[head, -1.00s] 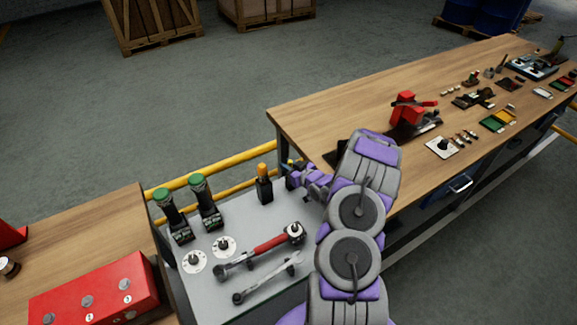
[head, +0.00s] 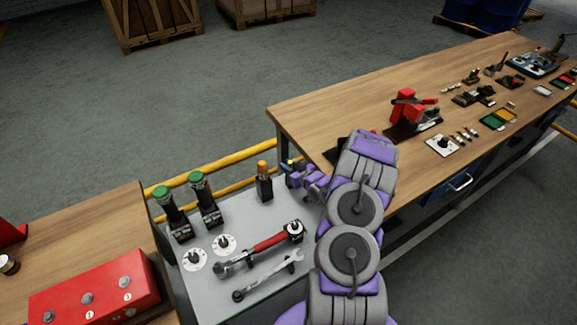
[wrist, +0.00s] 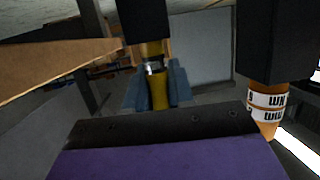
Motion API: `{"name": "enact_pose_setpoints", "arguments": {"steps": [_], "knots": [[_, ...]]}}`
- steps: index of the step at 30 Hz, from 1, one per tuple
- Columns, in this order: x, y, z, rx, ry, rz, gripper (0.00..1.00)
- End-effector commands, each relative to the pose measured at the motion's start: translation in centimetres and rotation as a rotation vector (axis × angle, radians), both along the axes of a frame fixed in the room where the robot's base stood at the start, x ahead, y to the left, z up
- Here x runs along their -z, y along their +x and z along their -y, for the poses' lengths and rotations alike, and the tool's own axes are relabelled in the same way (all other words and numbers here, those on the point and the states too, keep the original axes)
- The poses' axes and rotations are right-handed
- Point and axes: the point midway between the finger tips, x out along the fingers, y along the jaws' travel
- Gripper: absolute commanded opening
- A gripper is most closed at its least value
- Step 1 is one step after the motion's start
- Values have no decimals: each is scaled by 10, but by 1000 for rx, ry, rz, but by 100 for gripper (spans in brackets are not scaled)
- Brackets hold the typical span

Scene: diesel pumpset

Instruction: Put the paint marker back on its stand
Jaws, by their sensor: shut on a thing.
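In the wrist view my gripper (wrist: 157,88) has its blue fingers shut on a yellow cylinder, apparently the paint marker (wrist: 158,95). A dark block (wrist: 144,18) lines up with the marker's end; I cannot tell whether it is a stand or whether they touch. In the head view my gripper (head: 297,174) is beside the back right edge of the grey table, with a small yellow bit of the marker (head: 286,164) at its tip. A black holder (head: 265,190) with an orange, white-banded piece (head: 262,168) stands just left of my gripper; the piece also shows in the wrist view (wrist: 266,105).
The grey table (head: 212,297) also carries two green-topped black devices (head: 203,197), a red-handled wrench (head: 262,246) and a spanner (head: 268,277). A yellow rail (head: 228,160) runs behind. The wooden bench (head: 330,115) is close on the right.

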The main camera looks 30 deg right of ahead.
Motion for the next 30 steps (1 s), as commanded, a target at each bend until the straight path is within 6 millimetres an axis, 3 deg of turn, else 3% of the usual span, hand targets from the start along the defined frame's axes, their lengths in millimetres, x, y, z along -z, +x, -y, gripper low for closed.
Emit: {"name": "enact_pose_setpoints", "arguments": {"steps": [5,6,15,24,30], "knots": [[3,0,0,0,0,0,0],[3,0,0,0,0,0,26],[3,0,0,0,-1,1,53],[2,-3,1,1,0,0,53],[-6,-26,4,3,-1,0,53]]}}
